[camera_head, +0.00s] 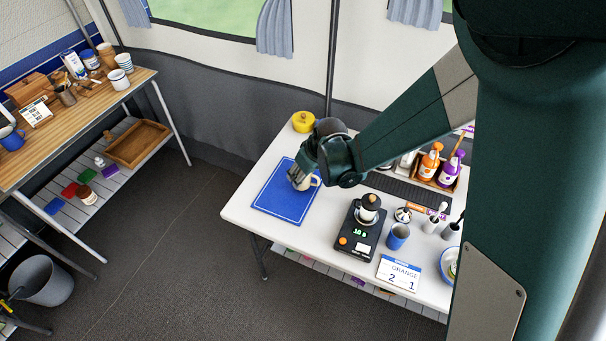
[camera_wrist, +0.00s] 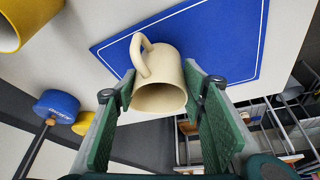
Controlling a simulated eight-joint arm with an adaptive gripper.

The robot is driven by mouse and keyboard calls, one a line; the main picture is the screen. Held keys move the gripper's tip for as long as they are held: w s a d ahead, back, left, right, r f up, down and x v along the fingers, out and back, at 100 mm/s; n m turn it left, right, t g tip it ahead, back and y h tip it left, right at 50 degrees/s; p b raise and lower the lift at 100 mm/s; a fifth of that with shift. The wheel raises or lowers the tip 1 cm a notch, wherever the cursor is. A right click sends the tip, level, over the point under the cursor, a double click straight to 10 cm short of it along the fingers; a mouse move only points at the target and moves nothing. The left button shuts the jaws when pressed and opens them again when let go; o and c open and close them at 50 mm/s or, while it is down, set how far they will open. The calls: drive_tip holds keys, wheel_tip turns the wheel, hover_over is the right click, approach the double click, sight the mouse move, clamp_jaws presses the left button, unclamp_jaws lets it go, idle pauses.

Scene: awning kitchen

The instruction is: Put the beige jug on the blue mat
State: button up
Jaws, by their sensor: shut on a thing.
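The beige jug (camera_head: 303,184) is at my gripper (camera_head: 300,174) in the head view, over the right part of the blue mat (camera_head: 275,208). In the wrist view the jug (camera_wrist: 163,78) sits between the two green fingers of my gripper (camera_wrist: 160,92), which are shut on its sides. Its handle points up and left there, and the blue mat (camera_wrist: 222,42) shows behind it. My gripper partly hides the jug in the head view. I cannot tell whether the jug's base touches the mat.
A yellow pot (camera_head: 303,121) stands beyond the mat at the table's back edge. A black scale (camera_head: 356,238) with a jar on it, a blue cup (camera_head: 397,236) and a calendar card (camera_head: 398,273) stand to the right. The mat's left and front parts are clear.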

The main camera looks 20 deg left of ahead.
drive_tip(key=shift+f, duration=0.15)
drive_tip(key=o, duration=0.9)
drive_tip(key=shift+p+v, duration=1)
drive_tip(key=shift+v, duration=5.1)
drive_tip(key=shift+a, duration=0.1)
